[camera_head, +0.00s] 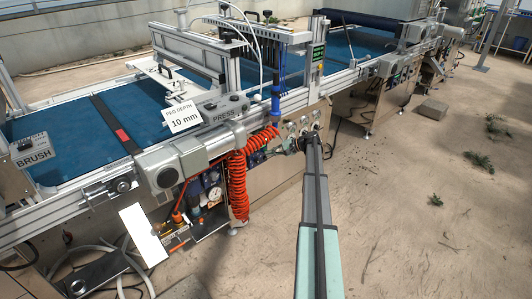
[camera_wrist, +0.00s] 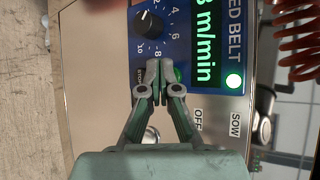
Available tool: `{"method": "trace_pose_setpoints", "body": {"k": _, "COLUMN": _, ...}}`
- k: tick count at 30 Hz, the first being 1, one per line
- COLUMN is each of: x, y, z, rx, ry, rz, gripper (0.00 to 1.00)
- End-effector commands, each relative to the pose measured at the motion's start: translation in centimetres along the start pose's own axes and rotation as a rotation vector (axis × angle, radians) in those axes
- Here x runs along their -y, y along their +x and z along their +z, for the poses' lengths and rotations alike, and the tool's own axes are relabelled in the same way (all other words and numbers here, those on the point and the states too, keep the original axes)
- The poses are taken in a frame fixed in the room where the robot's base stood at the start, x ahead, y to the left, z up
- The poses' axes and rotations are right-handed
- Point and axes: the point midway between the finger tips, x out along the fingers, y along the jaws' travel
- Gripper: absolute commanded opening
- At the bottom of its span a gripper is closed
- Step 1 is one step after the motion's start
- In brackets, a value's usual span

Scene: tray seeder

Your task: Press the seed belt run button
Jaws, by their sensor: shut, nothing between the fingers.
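In the wrist view the seed belt panel (camera_wrist: 171,49) shows side-on, blue with a green lit speed display (camera_wrist: 207,50). My gripper (camera_wrist: 159,68) is shut and empty, its fingertips over the panel's lower part. A green button (camera_wrist: 179,75) shows just to the right of the fingertips, partly hidden by them. I cannot tell whether they touch it or whether it is pressed in. A round green lamp (camera_wrist: 233,81) glows further right. In the head view my arm reaches to the machine's front, and the fingertips are too small to make out.
A black speed dial (camera_wrist: 149,23) sits above the fingertips in the wrist view. SOW and OFF labels (camera_wrist: 199,117) and a dark knob (camera_wrist: 264,103) lie to the right. A red coiled hose (camera_head: 238,180) hangs left of my arm. The floor on the right is mostly clear.

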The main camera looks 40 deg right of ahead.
Motion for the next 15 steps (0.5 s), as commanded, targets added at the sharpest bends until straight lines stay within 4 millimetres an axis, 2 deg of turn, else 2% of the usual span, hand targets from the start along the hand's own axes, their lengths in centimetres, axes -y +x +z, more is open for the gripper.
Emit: {"method": "trace_pose_setpoints", "body": {"k": 15, "x": -0.43, "y": -0.58, "z": 0.45, "rx": 0.000, "ry": 0.000, "rz": 0.000, "gripper": 0.00}}
